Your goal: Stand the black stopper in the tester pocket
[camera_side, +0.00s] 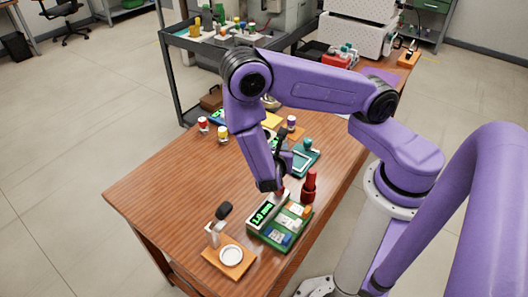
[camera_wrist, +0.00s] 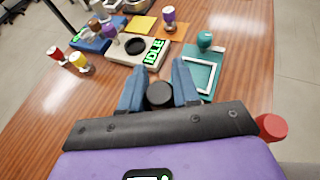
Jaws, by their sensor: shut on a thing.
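The black stopper (camera_wrist: 160,95) is between the two blue-grey fingers of my gripper (camera_wrist: 157,80), which is shut on it. Its round dark top faces the wrist camera; its lower part is hidden. The tester (camera_wrist: 119,56) is a pale box with a round dark pocket (camera_wrist: 135,46) and a green display reading IDLE. It lies ahead of the fingers and to their left in the wrist view. The stopper appears apart from the pocket. In the side view my arm hides most of the tester, and I cannot make out the stopper there.
A teal tray (camera_wrist: 207,88) with a teal-topped piece lies right of the fingers. A red cylinder (camera_side: 309,187) stands near a green station (camera_side: 290,240). Red (camera_wrist: 55,55) and yellow (camera_wrist: 80,62) stoppers stand at left. A purple one (camera_wrist: 169,17) stands beyond.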

